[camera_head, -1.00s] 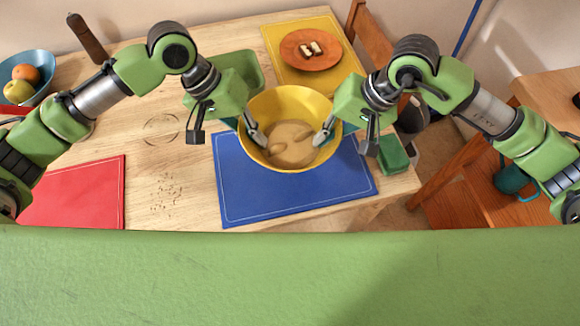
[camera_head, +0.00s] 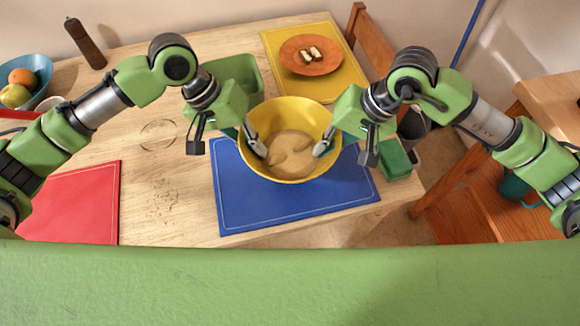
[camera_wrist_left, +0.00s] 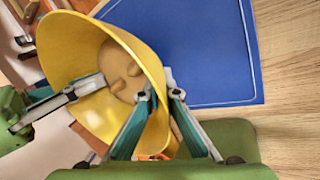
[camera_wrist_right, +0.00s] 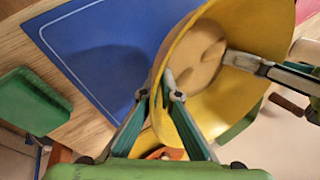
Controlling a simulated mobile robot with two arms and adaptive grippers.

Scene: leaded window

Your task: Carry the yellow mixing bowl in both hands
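The yellow mixing bowl (camera_head: 291,108), with a tan doughy mass (camera_head: 290,153) inside, is between my two grippers, over the back part of the blue placemat (camera_head: 290,205). My left gripper (camera_head: 254,140) is shut on the bowl's left rim, one finger inside and one outside. My right gripper (camera_head: 326,143) is shut on the right rim in the same way. The bowl wall also shows between the fingers in the left wrist view (camera_wrist_left: 150,65) and the right wrist view (camera_wrist_right: 165,65). The bowl looks about level. I cannot tell how far its base is above the mat.
A green tray (camera_head: 236,75) stands close behind the bowl. An orange plate (camera_head: 311,55) lies on a yellow placemat (camera_head: 285,86). A green box (camera_head: 394,160) stands at the table's right edge. A red placemat (camera_head: 75,205) lies at left. Wooden chairs (camera_head: 470,185) stand at right.

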